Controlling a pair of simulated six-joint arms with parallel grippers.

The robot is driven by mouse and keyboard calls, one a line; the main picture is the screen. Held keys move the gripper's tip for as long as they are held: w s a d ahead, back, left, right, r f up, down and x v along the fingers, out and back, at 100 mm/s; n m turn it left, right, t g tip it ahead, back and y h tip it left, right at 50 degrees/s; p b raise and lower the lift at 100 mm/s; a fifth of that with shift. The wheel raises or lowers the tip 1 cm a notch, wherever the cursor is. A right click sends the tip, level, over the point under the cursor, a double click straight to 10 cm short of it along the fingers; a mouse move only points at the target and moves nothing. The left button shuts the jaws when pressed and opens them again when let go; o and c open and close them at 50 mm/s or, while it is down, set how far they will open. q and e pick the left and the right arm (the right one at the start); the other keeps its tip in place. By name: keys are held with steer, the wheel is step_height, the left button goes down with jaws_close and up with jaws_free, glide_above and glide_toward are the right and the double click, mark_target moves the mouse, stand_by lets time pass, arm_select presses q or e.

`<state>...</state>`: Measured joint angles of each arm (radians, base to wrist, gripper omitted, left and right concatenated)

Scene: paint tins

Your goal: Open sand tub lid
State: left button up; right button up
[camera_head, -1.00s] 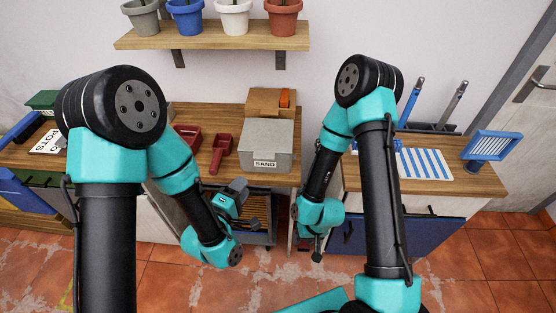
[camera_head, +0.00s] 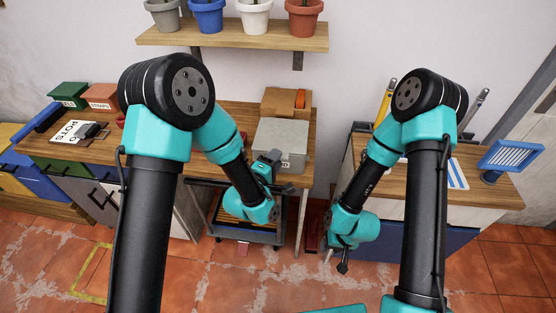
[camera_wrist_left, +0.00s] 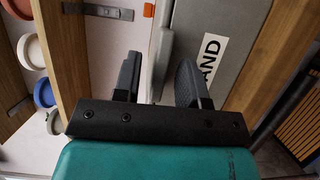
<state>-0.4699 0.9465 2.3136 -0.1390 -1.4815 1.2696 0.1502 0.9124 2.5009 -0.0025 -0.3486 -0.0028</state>
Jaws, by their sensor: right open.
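The sand tub (camera_head: 281,143) is a grey box with a flat lid that looks shut, standing on the wooden counter in the head view. My left gripper (camera_head: 280,173) is in front of the tub and covers part of its label. In the left wrist view the gripper (camera_wrist_left: 158,75) is open and empty, its fingers apart. The tub's front (camera_wrist_left: 235,45) with the SAND label is to the right there, and the pale lid edge (camera_wrist_left: 164,45) shows beyond the gap between the fingers. I cannot tell whether they touch. My right gripper (camera_head: 338,262) is open, hanging low between the counters.
An orange-brown box (camera_head: 286,101) stands behind the tub. A shelf (camera_head: 240,36) with several flower pots hangs above. A POTS sign (camera_head: 72,132) lies at the left. A cart (camera_head: 245,232) stands under the counter.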

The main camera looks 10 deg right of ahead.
arm_select(q)
steer(key=shift+c, duration=0.3)
jaws_close()
stand_by(0.3)
